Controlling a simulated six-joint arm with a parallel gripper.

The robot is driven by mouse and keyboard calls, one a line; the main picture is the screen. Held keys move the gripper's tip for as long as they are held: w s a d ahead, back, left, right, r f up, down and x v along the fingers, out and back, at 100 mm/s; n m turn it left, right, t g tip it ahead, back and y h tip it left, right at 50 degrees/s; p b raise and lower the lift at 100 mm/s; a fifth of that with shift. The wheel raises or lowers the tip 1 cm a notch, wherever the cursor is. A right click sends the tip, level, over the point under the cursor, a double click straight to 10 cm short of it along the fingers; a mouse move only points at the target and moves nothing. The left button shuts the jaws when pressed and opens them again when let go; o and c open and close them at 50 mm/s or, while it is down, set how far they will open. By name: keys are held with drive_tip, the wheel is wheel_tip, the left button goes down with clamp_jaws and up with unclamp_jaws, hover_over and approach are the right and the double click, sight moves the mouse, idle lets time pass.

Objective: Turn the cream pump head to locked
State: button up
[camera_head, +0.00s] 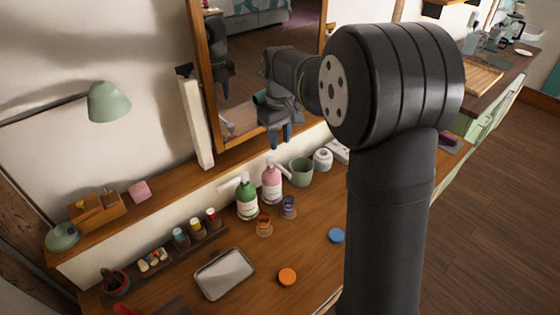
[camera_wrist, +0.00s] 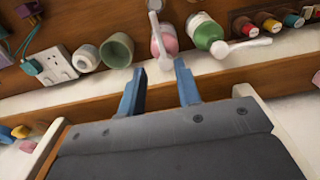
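A pink pump bottle (camera_head: 271,186) and a green pump bottle (camera_head: 247,203) stand side by side on the wooden table, each with a pale whitish pump head. I cannot tell by colour which one is the cream one. My gripper (camera_wrist: 158,84) has two blue fingers, apart and empty. In the head view my gripper (camera_head: 280,141) hangs above and behind the pink bottle, apart from it.
A green cup (camera_head: 301,171) and a white jar (camera_head: 323,159) stand right of the pink bottle. Small orange and purple pots (camera_head: 289,207) sit in front. A raised wooden ledge (camera_head: 165,208) and a mirror (camera_head: 255,85) are behind. A tray (camera_head: 224,274) lies at the front.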

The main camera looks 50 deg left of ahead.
sight(280, 166)
wheel_tip(280, 166, down, 9)
drive_tip(key=shift+r, duration=0.1)
idle(0.3)
clamp_jaws()
